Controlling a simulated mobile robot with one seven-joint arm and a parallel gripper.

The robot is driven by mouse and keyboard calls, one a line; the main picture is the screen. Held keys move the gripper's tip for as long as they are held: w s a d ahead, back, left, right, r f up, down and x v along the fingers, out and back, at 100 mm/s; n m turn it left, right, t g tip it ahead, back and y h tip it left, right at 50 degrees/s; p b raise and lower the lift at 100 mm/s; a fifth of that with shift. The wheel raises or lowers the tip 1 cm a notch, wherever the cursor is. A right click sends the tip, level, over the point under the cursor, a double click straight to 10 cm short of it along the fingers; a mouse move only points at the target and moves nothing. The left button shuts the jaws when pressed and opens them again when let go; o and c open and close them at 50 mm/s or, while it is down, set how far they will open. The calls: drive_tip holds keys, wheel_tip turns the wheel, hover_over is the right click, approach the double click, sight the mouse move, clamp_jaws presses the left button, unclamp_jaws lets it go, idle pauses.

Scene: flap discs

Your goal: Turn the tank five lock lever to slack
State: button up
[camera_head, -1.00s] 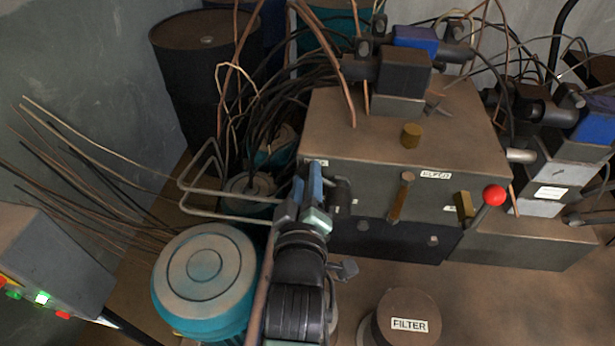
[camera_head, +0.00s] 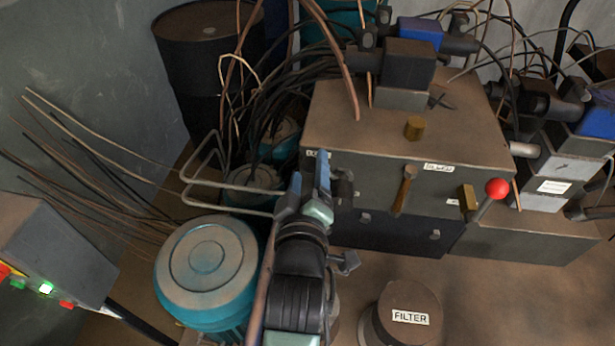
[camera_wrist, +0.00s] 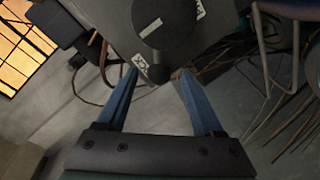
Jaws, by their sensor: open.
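My gripper (camera_head: 309,178) is at the left front edge of a brown metal box (camera_head: 390,130). Its two blue fingers are apart, with nothing held between them. In the wrist view my gripper (camera_wrist: 158,73) points at a dark round part (camera_wrist: 165,25) with a pale mark; a small dark stub (camera_wrist: 160,73) of it lies between the fingertips, and I cannot tell whether they touch it. A white label (camera_wrist: 140,66) beside it is unreadable. The box front also carries a brass lever (camera_head: 404,190) and a brass block (camera_head: 469,198). I cannot tell which part is the tank five lock lever.
A red-ball lever (camera_head: 496,189) stands at the box's right. A teal lidded drum (camera_head: 207,265) is left of my arm, and a bent pipe (camera_head: 225,187) runs close to my gripper. A filter cap (camera_head: 408,312) is at front. Cables crowd the back left.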

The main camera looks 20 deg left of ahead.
drive_tip(key=b+v, duration=0.1)
drive_tip(key=v, duration=1.2)
drive_tip(key=shift+w, duration=0.1)
drive_tip(key=w+d+r+m+t+h, duration=0.1)
drive_tip(key=w+r+m+t, duration=0.15)
drive_tip(key=r, duration=0.35)
drive_tip(key=w+d+r+m+t, duration=0.2)
drive_tip(key=w+r, duration=0.1)
drive_tip(key=r, duration=0.4)
drive_tip(key=s+d+r+m+t+h, duration=0.1)
drive_tip(key=d+r+m+t, duration=0.1)
drive_tip(key=r, duration=0.7)
drive_tip(key=s+d+r+m+t+h, duration=0.1)
drive_tip(key=d+r+m+t+h, duration=0.1)
drive_tip(key=r, duration=0.8)
drive_tip(key=s+d+r+m+t+h, duration=0.1)
drive_tip(key=d+r+m+t, duration=0.3)
drive_tip(key=r, duration=0.6)
drive_tip(key=shift+s+d+m+h, duration=0.25)
drive_tip(key=shift+d+m+h, duration=0.25)
drive_tip(key=shift+d+m, duration=0.3)
drive_tip(key=shift+a, duration=0.1)
